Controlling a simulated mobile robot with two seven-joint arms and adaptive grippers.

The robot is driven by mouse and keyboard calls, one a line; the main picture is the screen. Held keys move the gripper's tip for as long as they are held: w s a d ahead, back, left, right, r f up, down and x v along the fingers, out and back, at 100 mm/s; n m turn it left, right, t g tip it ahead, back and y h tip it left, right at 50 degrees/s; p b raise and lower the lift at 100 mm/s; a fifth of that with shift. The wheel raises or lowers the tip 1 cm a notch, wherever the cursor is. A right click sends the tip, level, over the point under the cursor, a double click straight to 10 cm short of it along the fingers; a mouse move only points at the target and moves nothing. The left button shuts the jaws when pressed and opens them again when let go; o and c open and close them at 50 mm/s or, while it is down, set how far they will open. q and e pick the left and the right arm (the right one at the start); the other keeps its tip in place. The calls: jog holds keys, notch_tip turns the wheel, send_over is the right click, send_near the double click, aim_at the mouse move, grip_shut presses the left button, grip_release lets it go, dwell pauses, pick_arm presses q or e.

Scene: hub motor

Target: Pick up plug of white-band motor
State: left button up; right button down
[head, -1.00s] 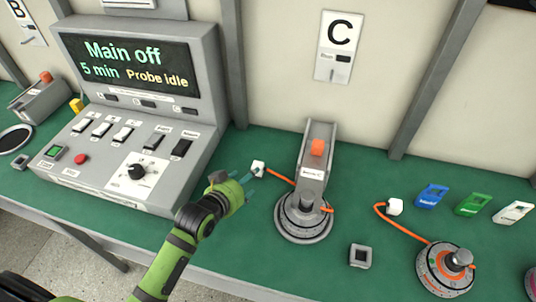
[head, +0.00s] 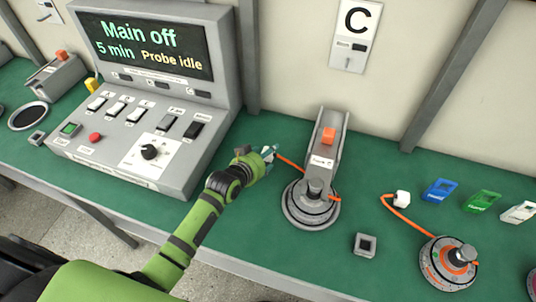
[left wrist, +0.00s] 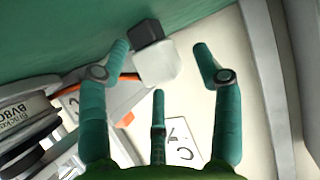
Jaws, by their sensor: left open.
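A motor (head: 311,204) with a pale band stands at the foot of the grey stand under sign C. Its orange cable (head: 290,162) runs back left to a white plug (head: 267,150), mostly covered by my left gripper (head: 271,154) in the head view. In the left wrist view the white plug (left wrist: 155,63) with its dark end (left wrist: 146,33) lies between the spread teal fingers of my left gripper (left wrist: 161,58). The fingers are open, and I cannot tell whether any touches the plug. My right gripper is not in view.
A control console (head: 150,110) stands close left of my left gripper. The grey stand (head: 327,150) rises to its right. Another motor (head: 448,262) with a white plug (head: 402,198), a small grey socket block (head: 365,244) and coloured tags (head: 440,191) lie farther right.

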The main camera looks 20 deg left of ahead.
pick_arm(q)
jog(key=c, duration=1.1)
jog(key=shift+r, duration=0.1)
